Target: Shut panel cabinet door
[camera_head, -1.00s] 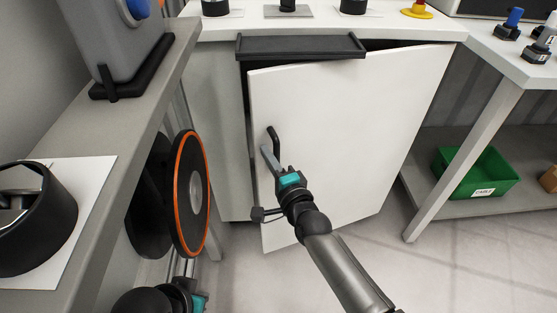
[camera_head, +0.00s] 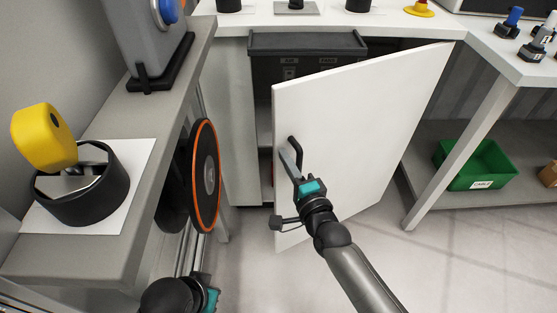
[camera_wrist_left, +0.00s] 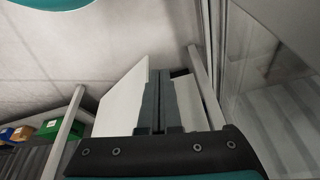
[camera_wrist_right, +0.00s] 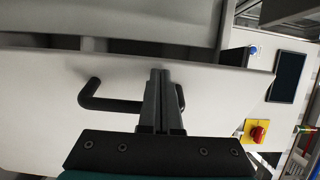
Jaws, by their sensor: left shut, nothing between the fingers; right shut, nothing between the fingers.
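The white cabinet door (camera_head: 365,130) stands open, hinged on its right side, with the cabinet's dark inside (camera_head: 290,72) showing beyond its free left edge. Its black bar handle (camera_head: 297,146) is near that edge. My right gripper (camera_head: 291,166) is shut and empty at the handle. In the right wrist view its fingers (camera_wrist_right: 159,100) cross in front of part of the handle (camera_wrist_right: 108,103); whether they touch it or reach behind it I cannot tell. My left gripper (camera_wrist_left: 160,100) is shut and empty; only its wrist shows at the bottom of the head view.
A grey bench (camera_head: 130,120) on the left carries a black ring and a yellow part (camera_head: 42,135). An orange-rimmed disc (camera_head: 206,175) stands at the bench's right side. A green bin (camera_head: 476,163) sits on a low shelf at right. Floor before the door is clear.

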